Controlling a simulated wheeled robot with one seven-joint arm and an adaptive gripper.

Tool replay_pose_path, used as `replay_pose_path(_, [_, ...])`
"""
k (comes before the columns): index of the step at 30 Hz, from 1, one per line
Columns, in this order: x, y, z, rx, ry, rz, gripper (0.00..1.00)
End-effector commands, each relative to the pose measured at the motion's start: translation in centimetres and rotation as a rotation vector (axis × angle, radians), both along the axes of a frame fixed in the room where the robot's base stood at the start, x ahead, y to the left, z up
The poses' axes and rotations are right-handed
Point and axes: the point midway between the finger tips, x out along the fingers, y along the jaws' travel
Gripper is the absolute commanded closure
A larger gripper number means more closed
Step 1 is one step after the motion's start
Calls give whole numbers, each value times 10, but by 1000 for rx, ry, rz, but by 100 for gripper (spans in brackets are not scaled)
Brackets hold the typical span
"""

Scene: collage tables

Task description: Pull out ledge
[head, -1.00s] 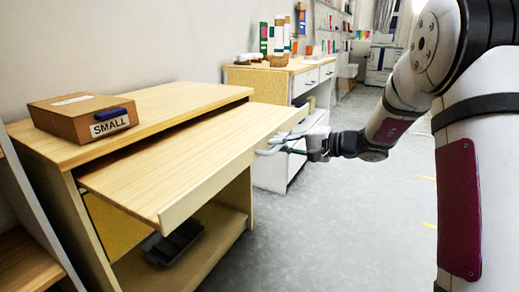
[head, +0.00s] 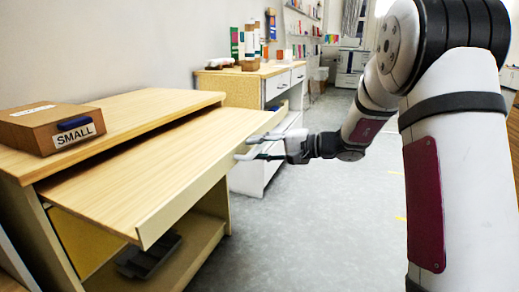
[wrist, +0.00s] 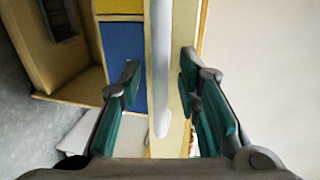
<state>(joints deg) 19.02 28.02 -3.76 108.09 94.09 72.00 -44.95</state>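The ledge (head: 165,160) is a pale wooden pull-out board with a raised front strip. It sticks well out from under the desk top. My gripper (head: 246,148) is at the front edge of the ledge, toward its far end, with its fingers spread. In the wrist view, my gripper (wrist: 157,72) is open, one green-padded finger on each side of a pale grey bar (wrist: 161,70) and the ledge's front strip. The fingers look apart from the bar; I cannot tell whether one touches the strip.
A wooden box (head: 50,125) labelled SMALL sits on the desk top (head: 135,107). A dark tray (head: 148,257) lies on the lower shelf. A second desk (head: 243,90) with bottles stands behind. The grey floor to the right of the ledge is clear.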

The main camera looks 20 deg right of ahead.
Motion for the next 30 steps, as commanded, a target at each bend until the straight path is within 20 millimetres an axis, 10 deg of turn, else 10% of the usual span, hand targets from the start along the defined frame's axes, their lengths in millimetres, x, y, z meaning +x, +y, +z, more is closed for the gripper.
replay_pose_path(19, [-62, -81, 21, -1, 0, -4, 69])
replay_pose_path(30, [-72, -93, 24, 0, 1, -1, 69])
